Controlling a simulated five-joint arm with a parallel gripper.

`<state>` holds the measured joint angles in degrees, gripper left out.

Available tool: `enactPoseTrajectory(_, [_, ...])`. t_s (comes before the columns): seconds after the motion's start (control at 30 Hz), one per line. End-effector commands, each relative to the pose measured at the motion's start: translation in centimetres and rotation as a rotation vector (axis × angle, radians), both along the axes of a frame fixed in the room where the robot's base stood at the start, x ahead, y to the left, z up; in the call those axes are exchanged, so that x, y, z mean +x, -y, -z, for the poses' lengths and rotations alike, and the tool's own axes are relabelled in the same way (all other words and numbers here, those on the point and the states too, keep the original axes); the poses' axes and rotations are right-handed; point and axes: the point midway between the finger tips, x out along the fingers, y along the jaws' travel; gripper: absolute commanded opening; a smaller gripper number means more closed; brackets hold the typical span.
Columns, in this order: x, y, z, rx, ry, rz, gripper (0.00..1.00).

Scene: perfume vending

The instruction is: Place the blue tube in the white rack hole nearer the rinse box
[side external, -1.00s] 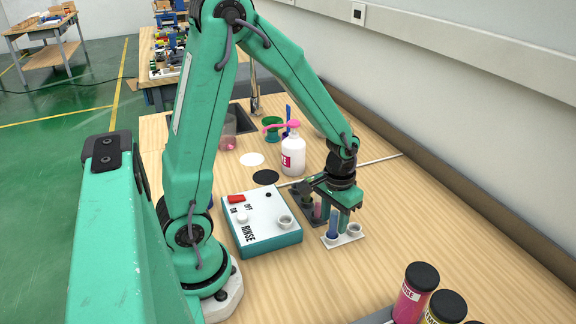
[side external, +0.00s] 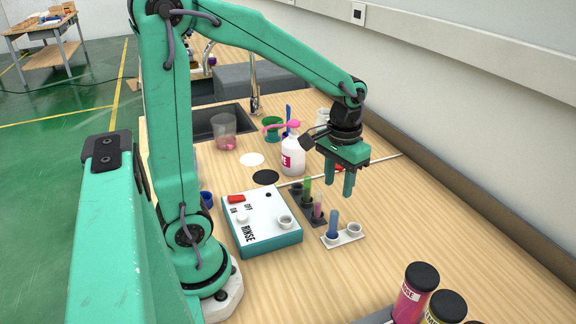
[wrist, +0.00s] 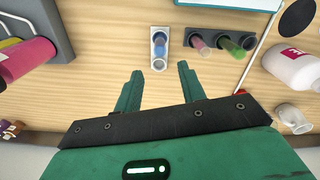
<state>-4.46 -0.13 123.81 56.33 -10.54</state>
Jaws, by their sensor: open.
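The blue tube (side external: 334,222) stands upright in the white rack (side external: 344,240), in the hole nearer the rinse box (side external: 262,222). The rack's other hole (side external: 354,229) is empty. My gripper (side external: 339,194) is open and empty above and behind the rack, apart from the tube. In the wrist view the two fingers of my gripper (wrist: 160,69) are spread, with the white rack (wrist: 160,35) and the blue tube (wrist: 160,50) beyond the fingertips.
A dark rack (side external: 294,198) beside the rinse box holds a green tube (side external: 307,188) and a pink tube (side external: 317,208). A white bottle (side external: 292,158) stands behind it. Dark-capped bottles (side external: 413,295) stand at the front right. The table right of the white rack is clear.

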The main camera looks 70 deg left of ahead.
Motion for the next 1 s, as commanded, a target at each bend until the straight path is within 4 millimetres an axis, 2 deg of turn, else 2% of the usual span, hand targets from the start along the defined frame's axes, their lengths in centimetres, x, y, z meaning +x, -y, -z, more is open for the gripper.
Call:
enactPoseTrajectory(0.2, [0.0, 0.0, -1.3, 0.0, 0.001, 0.0, 0.4])
enactPoseTrajectory(0.8, [0.0, 0.0, -1.3, 0.0, 0.001, 0.001, 0.4])
enactPoseTrajectory(1.0, [-0.6, 0.2, -2.1, 0.003, 0.029, 0.015, 0.4])
